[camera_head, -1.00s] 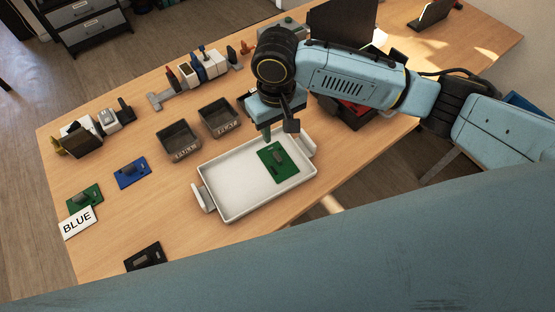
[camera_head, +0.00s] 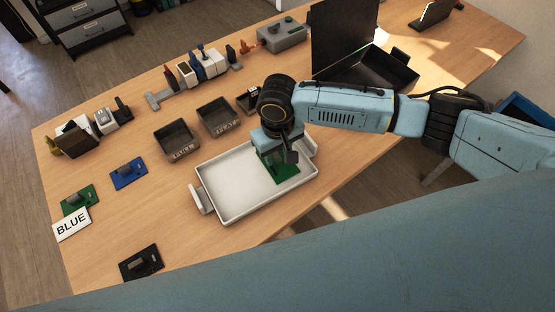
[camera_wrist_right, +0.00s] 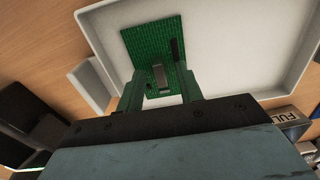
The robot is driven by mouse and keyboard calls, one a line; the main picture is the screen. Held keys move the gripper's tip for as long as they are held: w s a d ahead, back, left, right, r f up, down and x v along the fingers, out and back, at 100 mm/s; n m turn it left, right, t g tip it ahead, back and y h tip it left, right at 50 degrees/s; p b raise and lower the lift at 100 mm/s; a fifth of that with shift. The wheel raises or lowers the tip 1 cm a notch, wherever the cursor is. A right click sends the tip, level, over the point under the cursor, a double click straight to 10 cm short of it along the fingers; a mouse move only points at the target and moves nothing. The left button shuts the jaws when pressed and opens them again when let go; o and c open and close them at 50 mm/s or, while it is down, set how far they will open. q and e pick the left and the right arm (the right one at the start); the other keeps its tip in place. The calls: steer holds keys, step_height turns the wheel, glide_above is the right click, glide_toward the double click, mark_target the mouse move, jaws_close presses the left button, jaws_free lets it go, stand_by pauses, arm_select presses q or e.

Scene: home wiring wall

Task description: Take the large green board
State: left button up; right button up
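The large green board (camera_head: 287,174) lies flat in the right part of the white tray (camera_head: 228,218). In the right wrist view the board (camera_wrist_right: 140,45) shows a grey upright block (camera_wrist_right: 160,75) and a dark bar on its face. My right gripper (camera_head: 277,160) is right over the board and hides part of it. In the right wrist view its two fingers (camera_wrist_right: 161,88) are apart, one on each side of the grey block, with nothing clearly held between them. Whether they touch the board cannot be told. My left gripper is not in view.
A smaller green board (camera_head: 78,199) lies by a sign reading BLUE (camera_head: 72,224), near a blue board (camera_head: 128,173) and a black board (camera_head: 141,262). An open black case (camera_head: 365,75) is at the back right.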

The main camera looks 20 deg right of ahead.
jaws_close()
steer(key=shift+r, duration=0.2)
